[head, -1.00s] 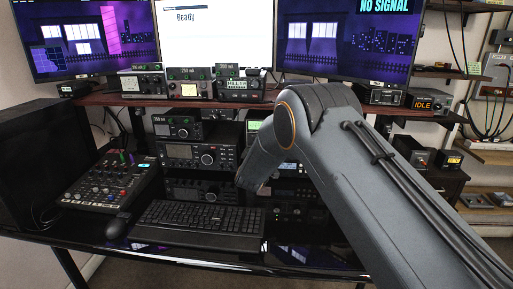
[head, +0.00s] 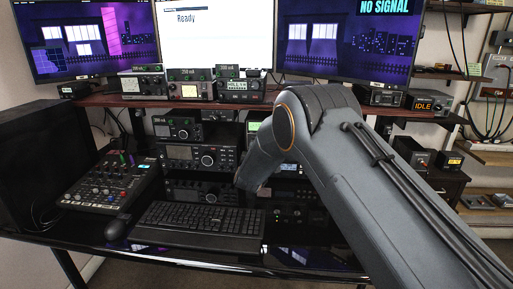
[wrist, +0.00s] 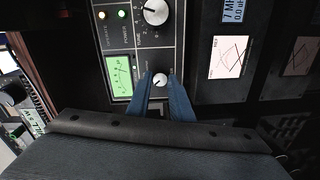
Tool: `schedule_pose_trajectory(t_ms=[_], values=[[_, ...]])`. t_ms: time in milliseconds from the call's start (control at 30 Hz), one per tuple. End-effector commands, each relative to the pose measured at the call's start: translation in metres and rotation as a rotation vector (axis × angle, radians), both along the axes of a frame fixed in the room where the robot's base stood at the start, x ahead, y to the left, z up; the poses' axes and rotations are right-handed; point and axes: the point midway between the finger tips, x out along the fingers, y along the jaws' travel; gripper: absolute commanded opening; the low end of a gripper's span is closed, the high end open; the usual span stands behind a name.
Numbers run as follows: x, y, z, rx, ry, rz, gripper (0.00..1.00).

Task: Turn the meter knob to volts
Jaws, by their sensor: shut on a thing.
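In the wrist view, a small light-capped knob (wrist: 160,78) sits on a dark panel beside a lit green meter (wrist: 119,76). It appears to be the meter knob. The two blue-grey fingers of my gripper (wrist: 159,84) stand on either side of it, shut on it. The lettering around this knob is too small or covered to read, so its setting cannot be told. In the head view my arm hides the fingers and the knob; part of a lit green display (head: 254,127) shows beside the arm.
A larger silver knob (wrist: 155,12) sits on the same panel above the gripper in the wrist view. Other panels with white meters (wrist: 229,57) are to the right. In the head view, a keyboard (head: 200,222) and a mixer (head: 108,183) lie on the desk.

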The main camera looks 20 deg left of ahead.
Motion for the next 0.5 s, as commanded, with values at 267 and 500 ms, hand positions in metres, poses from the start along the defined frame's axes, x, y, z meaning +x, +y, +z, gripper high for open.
schedule_pose_trajectory(t_ms=[267, 500], values=[[-0.0004, 0.0008, 0.0002, 0.000, 0.000, 0.002, 0.39], [0.0003, -0.0010, 0.0000, 0.001, 0.000, -0.001, 0.39]])
